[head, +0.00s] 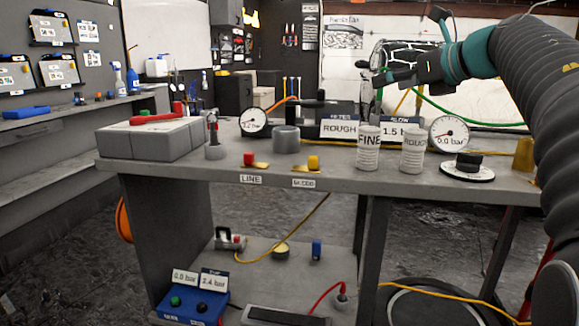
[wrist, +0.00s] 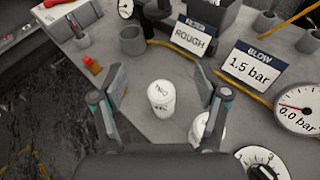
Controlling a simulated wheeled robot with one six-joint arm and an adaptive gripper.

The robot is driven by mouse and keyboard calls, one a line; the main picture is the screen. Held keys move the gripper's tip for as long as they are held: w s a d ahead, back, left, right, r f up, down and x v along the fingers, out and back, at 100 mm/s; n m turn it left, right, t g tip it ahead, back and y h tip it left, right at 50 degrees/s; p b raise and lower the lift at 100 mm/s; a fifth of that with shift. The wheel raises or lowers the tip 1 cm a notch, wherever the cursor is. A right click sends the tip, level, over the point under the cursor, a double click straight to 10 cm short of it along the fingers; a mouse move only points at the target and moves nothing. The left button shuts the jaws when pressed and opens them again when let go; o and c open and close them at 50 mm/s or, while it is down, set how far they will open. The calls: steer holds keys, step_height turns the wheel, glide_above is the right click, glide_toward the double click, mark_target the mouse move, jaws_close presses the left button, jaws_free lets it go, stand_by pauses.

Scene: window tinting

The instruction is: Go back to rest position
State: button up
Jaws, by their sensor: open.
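My gripper (head: 374,65) is raised above the right part of the grey bench (head: 130,168) in the head view, well clear of it. In the wrist view my gripper (wrist: 161,82) has its two fingers spread with nothing held. The white FINE canister (head: 368,150) stands upright on the bench; it shows below and between the fingers in the wrist view (wrist: 161,100). The ROUGH canister (head: 412,150) stands to its right and is partly hidden by a finger in the wrist view.
A pressure gauge (head: 448,134) and a black knob on a white dial (head: 468,164) are at the bench's right. A ROUGH sign (head: 340,129), a grey cup (head: 286,139) and red and yellow valves (head: 249,160) occupy the middle. Space around my raised gripper looks free.

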step_height(320, 180, up, 6)
steer(key=s+a+m+t+h, duration=0.1)
steer(key=s+a+m+t, duration=0.1)
steer(key=m+t, duration=0.65)
steer(key=s+d+f+m+g+h, duration=0.3)
steer(key=s+f+m+h, duration=0.25)
steer(key=f+m, duration=0.5)
steer(key=s+d+f+m+g+h, duration=0.3)
steer(key=s+f+m+h, duration=0.4)
steer(key=m, duration=0.7)
steer(key=s+a+f+m+g+y, duration=0.2)
steer(key=s+a+f+m+g, duration=0.2)
steer(key=s+f, duration=0.4)
steer(key=s+a+f+m+g+y, duration=0.3)
steer(key=s+f, duration=0.6)
steer(key=f, duration=0.9)
steer(key=shift+a+f+m+g+y, duration=0.35)
steer(key=shift+a+f+m+g, duration=0.05)
steer(key=shift+a+m+g, duration=0.65)
